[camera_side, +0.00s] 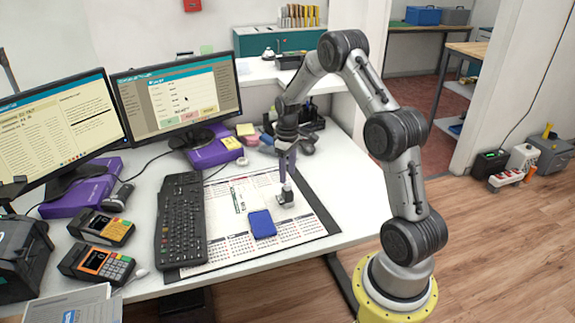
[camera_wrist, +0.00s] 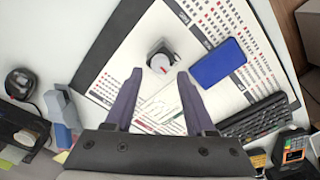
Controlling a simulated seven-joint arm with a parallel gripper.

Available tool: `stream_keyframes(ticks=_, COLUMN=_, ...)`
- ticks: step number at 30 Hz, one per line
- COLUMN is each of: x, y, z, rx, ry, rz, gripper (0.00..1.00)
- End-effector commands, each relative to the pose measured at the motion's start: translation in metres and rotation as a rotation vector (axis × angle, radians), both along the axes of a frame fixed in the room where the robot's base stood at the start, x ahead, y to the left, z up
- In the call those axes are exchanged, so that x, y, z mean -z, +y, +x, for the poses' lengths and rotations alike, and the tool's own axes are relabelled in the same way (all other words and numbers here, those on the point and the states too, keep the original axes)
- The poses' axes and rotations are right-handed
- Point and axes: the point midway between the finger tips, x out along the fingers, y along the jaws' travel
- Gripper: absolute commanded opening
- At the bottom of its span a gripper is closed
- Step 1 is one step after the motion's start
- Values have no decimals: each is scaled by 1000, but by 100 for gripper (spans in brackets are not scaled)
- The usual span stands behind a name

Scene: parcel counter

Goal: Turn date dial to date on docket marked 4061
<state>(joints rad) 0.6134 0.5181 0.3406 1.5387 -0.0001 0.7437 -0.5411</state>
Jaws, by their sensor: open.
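The date dial (camera_wrist: 161,61) is a small dark-sided block with a round white top and a red mark. It stands on the calendar desk mat, and it also shows in the side view (camera_side: 286,196). A white paper slip, perhaps the docket (camera_wrist: 163,110), lies beside it, partly behind my fingers; it also shows in the side view (camera_side: 241,198). Its print is too small to read. My gripper (camera_wrist: 159,77) is open and empty, with purple fingers pointing down. In the side view my gripper (camera_side: 287,168) is above the dial, with a gap that I cannot judge exactly.
A blue pad (camera_side: 262,223) lies on the calendar mat (camera_side: 285,236) near the dial. A black keyboard (camera_side: 181,220) is left of the mat. Card terminals (camera_side: 98,262), monitors (camera_side: 186,95) and purple boxes (camera_side: 214,151) stand farther left and behind. The mat's right side is clear.

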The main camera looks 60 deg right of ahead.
Motion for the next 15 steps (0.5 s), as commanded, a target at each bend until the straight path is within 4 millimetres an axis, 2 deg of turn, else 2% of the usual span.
stream_keyframes(ticks=9, x=28, y=0, z=0, rx=0, ry=2, rz=1, gripper=55)
stream_keyframes(ticks=15, x=39, y=0, z=0, rx=0, ry=1, rz=0, gripper=55)
